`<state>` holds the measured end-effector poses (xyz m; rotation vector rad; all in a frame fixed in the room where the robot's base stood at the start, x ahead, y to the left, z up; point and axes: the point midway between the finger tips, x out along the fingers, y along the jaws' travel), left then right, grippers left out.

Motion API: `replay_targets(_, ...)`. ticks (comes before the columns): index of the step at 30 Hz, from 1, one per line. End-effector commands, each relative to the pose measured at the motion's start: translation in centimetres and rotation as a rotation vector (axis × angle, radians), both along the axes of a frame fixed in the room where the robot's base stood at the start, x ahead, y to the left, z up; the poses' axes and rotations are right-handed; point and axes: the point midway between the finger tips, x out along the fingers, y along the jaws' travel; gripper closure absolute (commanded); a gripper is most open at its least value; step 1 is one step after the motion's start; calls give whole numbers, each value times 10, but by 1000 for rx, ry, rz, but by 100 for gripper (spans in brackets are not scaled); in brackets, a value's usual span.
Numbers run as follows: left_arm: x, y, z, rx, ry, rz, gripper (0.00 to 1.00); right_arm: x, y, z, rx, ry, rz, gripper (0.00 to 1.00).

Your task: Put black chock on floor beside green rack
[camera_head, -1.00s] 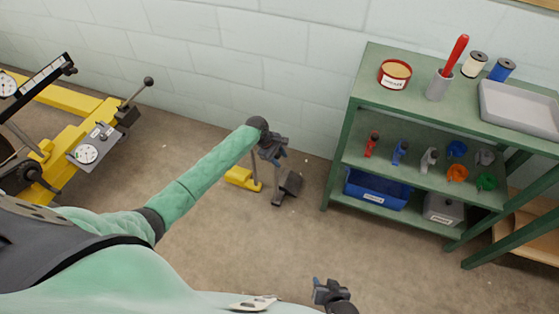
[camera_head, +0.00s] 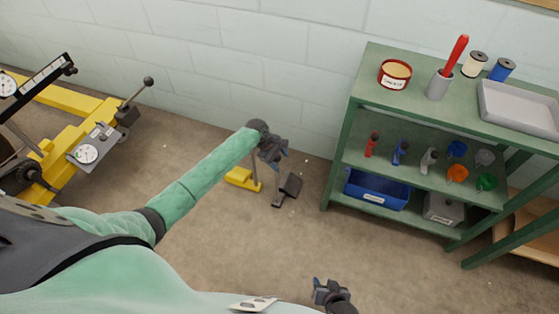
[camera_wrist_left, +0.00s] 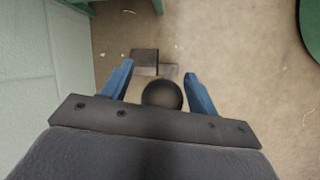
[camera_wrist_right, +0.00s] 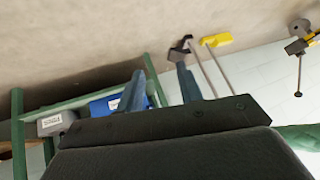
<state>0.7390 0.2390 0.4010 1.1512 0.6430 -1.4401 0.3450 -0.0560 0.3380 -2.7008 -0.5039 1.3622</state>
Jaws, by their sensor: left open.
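The black chock (camera_head: 288,188) rests on the floor to the left of the green rack (camera_head: 340,150), with a strip of bare floor between them. It also shows in the left wrist view (camera_wrist_left: 145,62) and the right wrist view (camera_wrist_right: 180,48). A long rod rises from it, and a dark ball knob (camera_wrist_left: 162,95) sits between the left fingers. My left gripper (camera_head: 278,153) is open around or just above this knob; I cannot tell contact. My right gripper (camera_head: 325,287) is open and empty, low in front of the rack; its parted fingers show in the right wrist view (camera_wrist_right: 160,85).
A yellow chock (camera_head: 243,179) with its own rod lies left of the black one. A yellow machine (camera_head: 60,130) with a lever stands at the left. The block wall (camera_head: 200,50) is behind. A blue bin (camera_head: 377,190) sits on the rack's lowest shelf. Floor in front is clear.

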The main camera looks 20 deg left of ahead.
Motion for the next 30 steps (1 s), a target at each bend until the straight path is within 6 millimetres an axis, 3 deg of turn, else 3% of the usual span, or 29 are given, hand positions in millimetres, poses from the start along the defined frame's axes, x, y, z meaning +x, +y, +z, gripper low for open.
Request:
replay_targets(5, -2, 11, 22, 0, -2, 0, 41, -3, 0, 0, -4, 15, 3, 64)
replay_targets(15, -9, 37, 80, 2, -1, 0, 41, 2, 0, 25, -3, 25, 9, 64)
replay_targets(21, -12, 46, 100, 0, 0, 0, 41, 2, 1, 28, -4, 31, 11, 64)
replay_targets(26, -17, 45, 100, 1, -8, -15, 41, 0, 1, 28, -6, 39, 13, 64)
replay_targets(30, -42, 23, 73, 15, -67, -101, 41, -1, 1, 27, -6, 40, 13, 64)
